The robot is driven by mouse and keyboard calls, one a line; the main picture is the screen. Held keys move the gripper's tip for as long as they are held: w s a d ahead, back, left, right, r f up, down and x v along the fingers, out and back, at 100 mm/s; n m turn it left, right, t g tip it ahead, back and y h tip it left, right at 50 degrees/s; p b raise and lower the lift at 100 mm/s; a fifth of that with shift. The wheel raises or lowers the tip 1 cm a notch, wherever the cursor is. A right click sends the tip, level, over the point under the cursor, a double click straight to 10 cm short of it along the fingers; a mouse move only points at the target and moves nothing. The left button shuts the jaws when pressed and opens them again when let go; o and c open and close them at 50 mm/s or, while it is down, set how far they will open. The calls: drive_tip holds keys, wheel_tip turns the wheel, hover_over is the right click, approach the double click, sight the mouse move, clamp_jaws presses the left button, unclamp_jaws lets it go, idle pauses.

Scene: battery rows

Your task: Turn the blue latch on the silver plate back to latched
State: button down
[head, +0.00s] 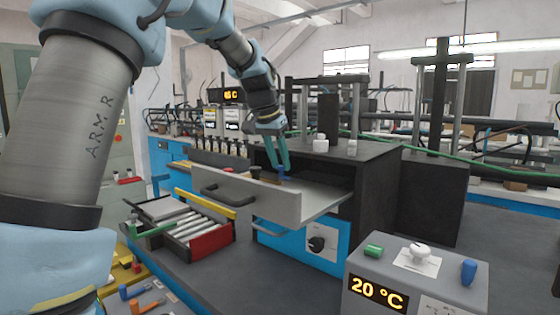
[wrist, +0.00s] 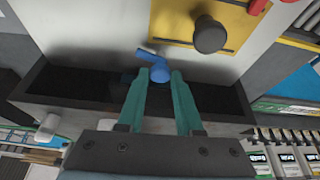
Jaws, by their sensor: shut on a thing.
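The blue latch (wrist: 159,69) sits at the edge of the silver plate (wrist: 95,30) in the wrist view, with its short arm pointing up and left. It also shows small in the head view (head: 281,173), above the pulled-out silver front plate (head: 262,208) with its black handle. My gripper (wrist: 162,74) has its two teal fingers on either side of the latch's round end and is shut on it. In the head view my gripper (head: 280,168) reaches down to the latch from above. The fingers partly hide the latch's lower part.
A yellow panel with a black knob (wrist: 210,36) lies close to the latch. A dark recess (wrist: 85,88) lies below the plate in the wrist view. A tray of grey rollers with a red end (head: 211,241) stands left. A grey box reading 20 °C (head: 378,292) stands front right.

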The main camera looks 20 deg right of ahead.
drive_tip(key=m, duration=0.2)
drive_tip(key=m+g, duration=0.1)
drive_tip(key=shift+w+a+m+h, duration=0.1)
drive_tip(key=shift+w+m+h, duration=0.1)
drive_tip(key=shift+m+h, duration=0.15)
drive_tip(key=m+g+p, duration=0.1)
drive_tip(key=m, duration=0.2)
drive_tip(key=shift+w+r+m+g, duration=0.1)
drive_tip(key=shift+m+g, duration=0.2)
drive_tip(key=shift+m, duration=0.05)
drive_tip(key=m+p, duration=0.1)
drive_tip(key=m, duration=0.1)
drive_tip(key=m+g+p, duration=0.1)
drive_tip(key=m+p, duration=0.1)
drive_tip(key=shift+w+g, duration=0.15)
drive_tip(key=shift+g, duration=0.15)
drive_tip(key=shift+m+g+y+p, duration=0.45)
drive_tip(key=shift+m+p, duration=0.25)
drive_tip(key=shift+m, duration=0.6)
drive_tip(key=c, duration=0.6)
unclamp_jaws()
drive_tip(key=shift+w, duration=0.1)
drive_tip(key=b+v, duration=0.1)
drive_tip(key=v, duration=0.9)
drive_tip(key=shift+r, duration=0.3)
